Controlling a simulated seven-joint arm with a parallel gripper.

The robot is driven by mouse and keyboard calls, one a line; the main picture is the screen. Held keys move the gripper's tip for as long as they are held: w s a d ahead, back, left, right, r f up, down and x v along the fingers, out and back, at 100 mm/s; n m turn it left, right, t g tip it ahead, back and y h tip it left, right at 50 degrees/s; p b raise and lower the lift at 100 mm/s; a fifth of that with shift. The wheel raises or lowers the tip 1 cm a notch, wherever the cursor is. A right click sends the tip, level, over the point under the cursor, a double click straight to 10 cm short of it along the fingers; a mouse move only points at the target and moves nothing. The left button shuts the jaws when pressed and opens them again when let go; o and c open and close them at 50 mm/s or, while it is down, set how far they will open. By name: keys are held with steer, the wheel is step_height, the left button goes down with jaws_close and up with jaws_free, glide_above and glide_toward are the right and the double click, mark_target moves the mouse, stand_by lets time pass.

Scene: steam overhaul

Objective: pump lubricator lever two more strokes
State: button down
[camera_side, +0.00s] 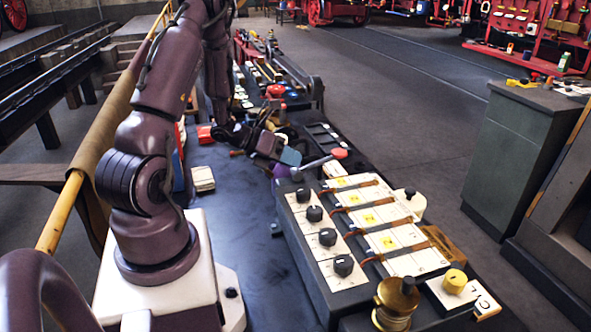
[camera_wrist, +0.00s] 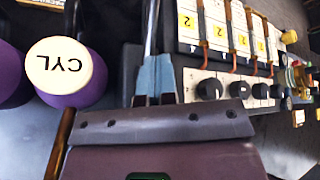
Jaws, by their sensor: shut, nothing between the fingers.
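The lubricator (camera_side: 300,245) is a dark box with a row of black knobs and yellow-tagged feeds on pale plates. Its lever (camera_side: 318,161) is a thin metal rod with a red knob (camera_side: 339,154), sticking out at the box's far end. My gripper (camera_side: 291,157) is shut beside the rod's inner end, with its blue-grey fingertips pointing toward it. In the wrist view the shut fingers (camera_wrist: 154,76) lie in line with the metal rod (camera_wrist: 150,32). Whether they touch it cannot be told. The lever's pivot is hidden.
Purple containers stand left in the wrist view, one with a pale top marked CYL (camera_wrist: 65,66). A brass-topped cup (camera_side: 396,297) and a yellow knob (camera_side: 455,281) are at the near end. Crowded tools lie behind my gripper. The dark bench (camera_side: 245,235) is mostly clear left of the box.

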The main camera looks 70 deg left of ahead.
steer(key=shift+s+d+r, duration=0.15)
steer(key=shift+s, duration=0.25)
steer(key=shift+s+r, duration=0.25)
steer(key=shift+r, duration=0.6)
steer(key=shift+s+r, duration=0.2)
steer(key=shift+r, duration=0.6)
steer(key=shift+s+r, duration=0.25)
steer(key=shift+r, duration=0.6)
